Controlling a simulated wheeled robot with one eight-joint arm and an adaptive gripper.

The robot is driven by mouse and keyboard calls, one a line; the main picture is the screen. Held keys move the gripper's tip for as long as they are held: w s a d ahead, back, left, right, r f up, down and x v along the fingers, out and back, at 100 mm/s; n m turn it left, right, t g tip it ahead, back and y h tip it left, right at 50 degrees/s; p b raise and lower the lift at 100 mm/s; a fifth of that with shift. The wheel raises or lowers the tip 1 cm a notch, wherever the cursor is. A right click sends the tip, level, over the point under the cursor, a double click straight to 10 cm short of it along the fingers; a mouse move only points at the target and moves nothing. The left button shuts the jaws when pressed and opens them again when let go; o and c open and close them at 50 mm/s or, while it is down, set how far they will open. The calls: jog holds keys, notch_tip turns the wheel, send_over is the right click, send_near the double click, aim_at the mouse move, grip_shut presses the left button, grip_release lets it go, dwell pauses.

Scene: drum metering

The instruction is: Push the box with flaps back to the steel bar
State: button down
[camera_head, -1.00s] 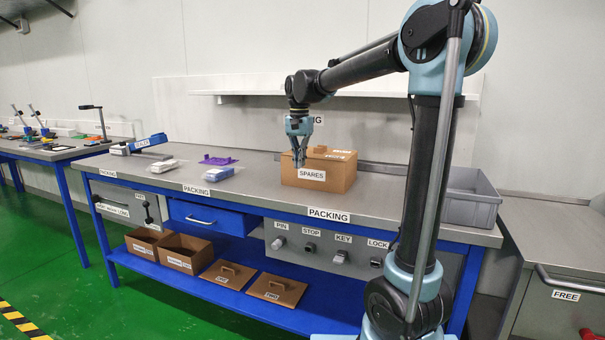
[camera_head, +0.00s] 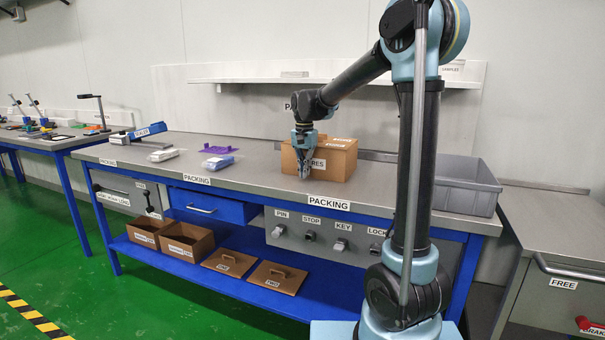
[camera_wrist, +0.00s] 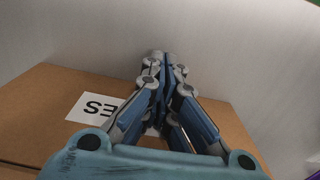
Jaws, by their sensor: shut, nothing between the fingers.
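The brown cardboard box (camera_head: 336,163) stands upright on the grey bench top, with a white label on its front face. Its top shows in brown with small pale labels. The steel bar (camera_head: 378,156) runs along the back of the bench, showing to the right of the box; the rest is hidden behind it. I cannot tell whether box and bar touch. My gripper (camera_head: 304,177) is shut and empty, pointing down at the box's front face and covering part of its label. In the wrist view my fingertips (camera_wrist: 163,58) meet over the box (camera_wrist: 50,115); contact is unclear.
A grey bin (camera_head: 463,186) stands to the right on the bench (camera_head: 255,175). White and blue packs (camera_head: 217,163) and a purple piece (camera_head: 217,149) lie to the left. A wall shelf (camera_head: 235,80) hangs above. The bench between packs and box is clear.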

dwell(0.3)
jog(key=w+d, duration=0.1)
jog(key=w, duration=0.3)
jog(key=w+d, duration=0.2)
jog(key=w, duration=0.2)
jog(key=w+d, duration=0.1)
jog(key=w, duration=0.3)
jog(key=shift+w+d, duration=0.15)
jog(key=shift+d, duration=0.1)
jog(key=shift+w+d+r, duration=0.1)
jog(key=shift+w, duration=0.3)
